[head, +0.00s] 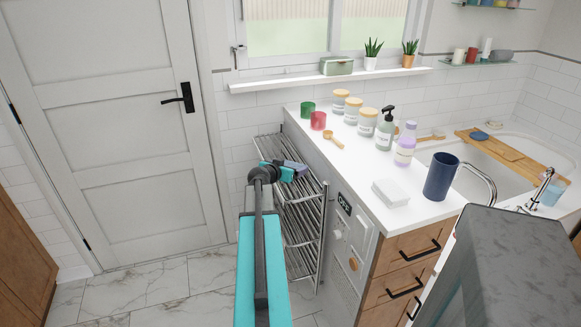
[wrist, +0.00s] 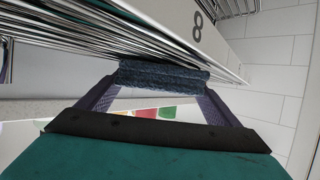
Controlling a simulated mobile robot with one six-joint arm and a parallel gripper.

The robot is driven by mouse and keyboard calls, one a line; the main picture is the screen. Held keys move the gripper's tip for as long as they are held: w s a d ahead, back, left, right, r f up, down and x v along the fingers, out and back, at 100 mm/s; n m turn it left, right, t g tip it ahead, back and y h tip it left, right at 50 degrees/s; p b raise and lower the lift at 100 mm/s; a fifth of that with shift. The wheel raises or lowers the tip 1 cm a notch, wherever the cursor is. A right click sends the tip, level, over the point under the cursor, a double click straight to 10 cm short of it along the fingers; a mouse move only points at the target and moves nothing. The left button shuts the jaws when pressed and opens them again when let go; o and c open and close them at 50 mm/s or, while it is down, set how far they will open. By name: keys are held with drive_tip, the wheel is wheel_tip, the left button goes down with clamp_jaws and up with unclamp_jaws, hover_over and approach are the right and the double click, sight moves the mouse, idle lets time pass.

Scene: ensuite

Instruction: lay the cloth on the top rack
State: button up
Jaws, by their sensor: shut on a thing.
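The metal rack (head: 303,215) stands between the door and the white counter, with several barred tiers. My gripper (head: 292,169) is at its top tier, at the end of my teal arm. In the wrist view my gripper (wrist: 163,88) is shut on a folded dark blue cloth (wrist: 163,76), which spans between the two fingertips. The rack's bars (wrist: 130,50) run right beside the cloth there; I cannot tell whether they touch. In the head view the cloth is a small grey-blue patch (head: 298,166), partly hidden by my gripper.
The counter (head: 345,160) right of the rack holds a green cup (head: 307,109), a red cup (head: 318,121), several jars and bottles, and a dark blue tumbler (head: 440,177). The closed door (head: 125,120) is at left.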

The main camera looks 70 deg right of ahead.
drive_tip(key=shift+f+b, duration=0.15)
drive_tip(key=shift+b, duration=0.15)
drive_tip(key=o, duration=0.9)
drive_tip(key=shift+r+p, duration=0.3)
drive_tip(key=shift+p, duration=0.1)
drive_tip(key=shift+a, duration=0.35)
drive_tip(key=b+v, duration=0.2)
drive_tip(key=v, duration=0.9)
drive_tip(key=shift+a+r, duration=0.1)
drive_tip(key=shift+a, duration=0.05)
